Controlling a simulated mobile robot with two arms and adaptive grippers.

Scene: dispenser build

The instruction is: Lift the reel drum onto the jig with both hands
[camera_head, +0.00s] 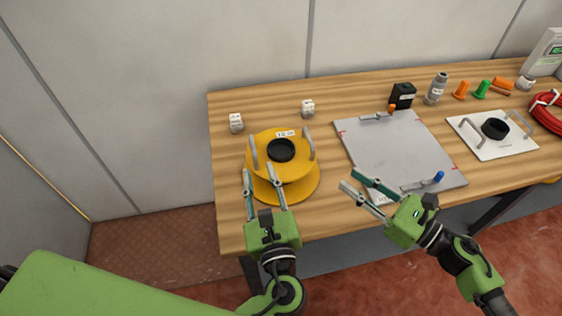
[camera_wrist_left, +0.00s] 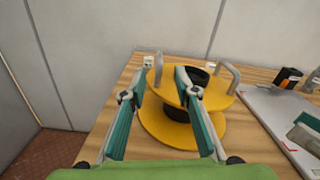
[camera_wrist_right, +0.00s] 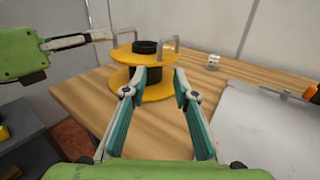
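The yellow reel drum (camera_head: 290,170) stands upright at the left of the wooden table. It has a black hub (camera_head: 281,150) and two grey handles, a left one (camera_head: 254,153) and a right one (camera_head: 309,142). It also shows in the left wrist view (camera_wrist_left: 165,136) and the right wrist view (camera_wrist_right: 130,92). The jig, a grey plate (camera_head: 402,147) with red corner marks and two clamps, lies to its right. My left gripper (camera_head: 259,172) is open and empty at the drum's near side, by the left handle. My right gripper (camera_head: 355,182) is open and empty over the jig's near left edge.
Two small white blocks (camera_head: 236,123) (camera_head: 308,108) stand behind the drum. A black box (camera_head: 402,96), a grey bottle (camera_head: 437,88) and orange and green parts (camera_head: 482,89) stand behind the jig. A white plate with handles (camera_head: 482,147) and a red coil (camera_head: 547,112) lie at right.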

